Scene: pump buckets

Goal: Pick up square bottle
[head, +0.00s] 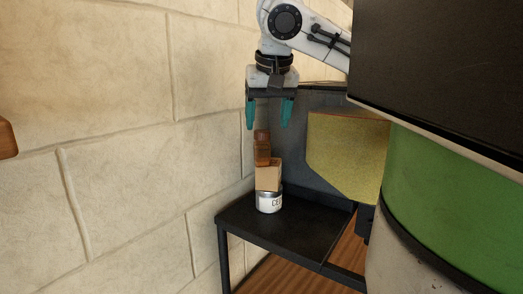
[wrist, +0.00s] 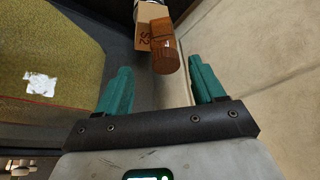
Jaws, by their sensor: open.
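The square bottle (head: 262,150) is amber-brown and stands on top of a small cardboard box (head: 268,175). The box rests on a white and silver can (head: 269,201). In the wrist view the bottle (wrist: 165,50) shows beyond the fingertips, with the box (wrist: 145,28) behind it. My gripper (head: 268,126) is open and empty, pointing down above the bottle. Its teal fingers (wrist: 159,70) are spread, and the bottle appears apart from them. The bottle's lower end is partly hidden by its own top in the wrist view.
The stack stands on a black metal table (head: 300,232). A pale block wall (head: 110,120) runs close on the left. A yellow panel (head: 347,155) and a large green and white drum (head: 450,200) stand to the right. The table's front is clear.

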